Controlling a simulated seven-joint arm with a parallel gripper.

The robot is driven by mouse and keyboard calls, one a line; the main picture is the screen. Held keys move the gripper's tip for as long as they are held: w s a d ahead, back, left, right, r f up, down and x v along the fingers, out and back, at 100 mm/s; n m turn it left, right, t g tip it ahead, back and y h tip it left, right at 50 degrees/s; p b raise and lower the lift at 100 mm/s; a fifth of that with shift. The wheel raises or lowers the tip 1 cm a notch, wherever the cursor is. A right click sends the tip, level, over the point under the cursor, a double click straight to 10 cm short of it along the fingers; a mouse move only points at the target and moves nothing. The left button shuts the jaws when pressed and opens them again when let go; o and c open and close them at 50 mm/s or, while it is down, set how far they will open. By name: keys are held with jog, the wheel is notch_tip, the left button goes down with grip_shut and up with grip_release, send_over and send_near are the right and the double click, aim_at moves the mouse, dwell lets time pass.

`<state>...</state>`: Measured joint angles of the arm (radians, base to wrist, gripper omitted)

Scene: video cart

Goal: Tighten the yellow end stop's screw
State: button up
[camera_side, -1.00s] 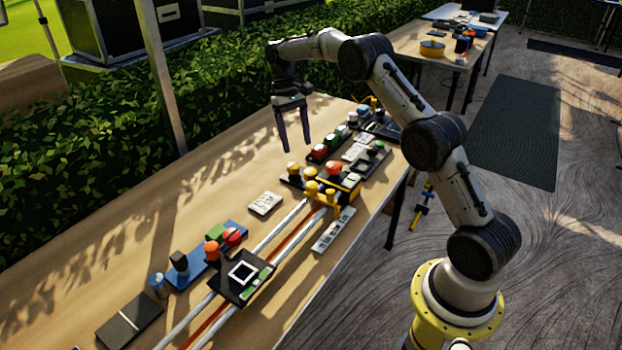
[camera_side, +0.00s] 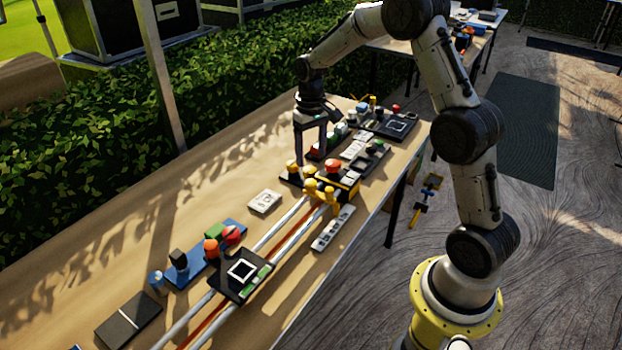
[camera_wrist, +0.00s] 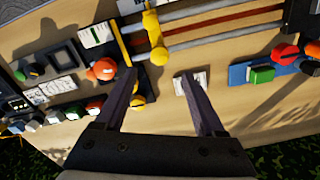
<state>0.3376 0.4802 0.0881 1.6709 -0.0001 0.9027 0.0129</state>
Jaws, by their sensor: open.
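The yellow end stop (camera_side: 322,192) sits across the far end of the two pale rails, with several rounded yellow knobs. I cannot tell which part is its screw. In the wrist view the yellow end stop (camera_wrist: 153,30) lies across the rails, beyond my fingertips. My gripper (camera_side: 310,156) points down, open and empty, above the table just behind the end stop. In the wrist view the fingers of my gripper (camera_wrist: 157,78) are wide apart with bare tabletop between them. A separate yellow knob (camera_side: 292,167) stands on a dark plate below the gripper, partly hidden by the left finger in the wrist view.
An orange-red button (camera_side: 333,166) stands beside the end stop. A black carriage plate (camera_side: 241,274) rides the rails nearer the camera. A blue strip with coloured knobs (camera_side: 206,258) lies left of it. A white card (camera_side: 264,201) lies flat on open tabletop. More control panels (camera_side: 385,127) fill the far end.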

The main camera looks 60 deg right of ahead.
aim_at(311, 182)
notch_tip(311, 182, down, 9)
jog(key=shift+r, duration=0.15)
jog(key=shift+c, duration=0.4)
grip_shut()
